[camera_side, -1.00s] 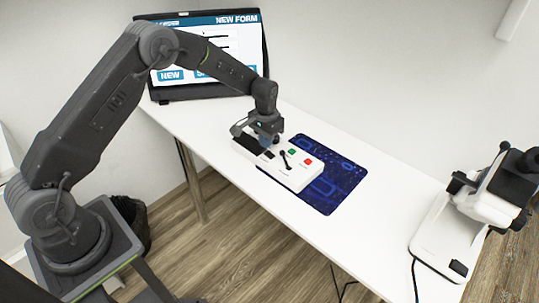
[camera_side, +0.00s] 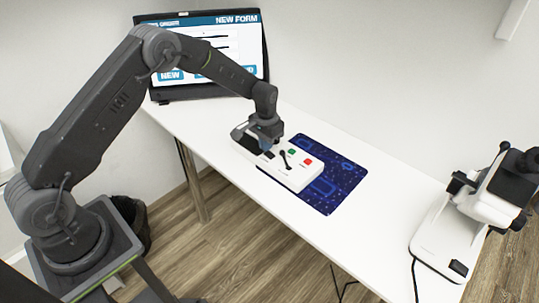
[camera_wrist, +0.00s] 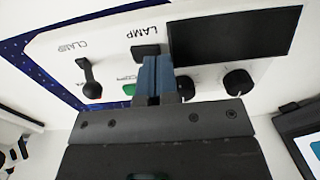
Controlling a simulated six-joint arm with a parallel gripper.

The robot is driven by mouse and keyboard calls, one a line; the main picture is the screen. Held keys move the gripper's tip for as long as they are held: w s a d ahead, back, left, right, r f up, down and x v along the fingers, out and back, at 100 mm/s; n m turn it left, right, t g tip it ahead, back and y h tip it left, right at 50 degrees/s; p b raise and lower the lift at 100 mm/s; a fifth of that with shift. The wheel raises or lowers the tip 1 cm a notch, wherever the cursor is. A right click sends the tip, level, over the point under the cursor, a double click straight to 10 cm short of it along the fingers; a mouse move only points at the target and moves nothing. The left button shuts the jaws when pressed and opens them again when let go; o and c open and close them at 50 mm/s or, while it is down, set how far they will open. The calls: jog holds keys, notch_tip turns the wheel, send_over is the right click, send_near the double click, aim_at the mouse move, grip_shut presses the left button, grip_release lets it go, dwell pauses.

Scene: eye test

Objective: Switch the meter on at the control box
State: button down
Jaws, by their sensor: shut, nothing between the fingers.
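The white control box (camera_side: 292,178) lies on the table under my gripper (camera_side: 268,146). In the wrist view its panel (camera_wrist: 212,75) carries a blank dark display (camera_wrist: 235,35), a black switch (camera_wrist: 145,50) marked LAMP, a black lever (camera_wrist: 90,78) marked CLAMP, a green button (camera_wrist: 130,89) and two black knobs (camera_wrist: 237,81) (camera_wrist: 185,87). A red button (camera_side: 308,161) shows in the side view. My gripper's blue fingers (camera_wrist: 157,64) are shut and empty, with their tips just beside the LAMP switch. I cannot tell whether they touch the panel. I see no label reading meter.
A blue patterned mat (camera_side: 345,180) lies partly under the box. A monitor (camera_side: 205,45) showing a form stands at the table's far left. A white microscope (camera_side: 480,205) stands at the right. The white table between mat and microscope is clear.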

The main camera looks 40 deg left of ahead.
jog(key=shift+f, duration=0.7)
dwell(0.3)
jog(key=shift+r, duration=3.55)
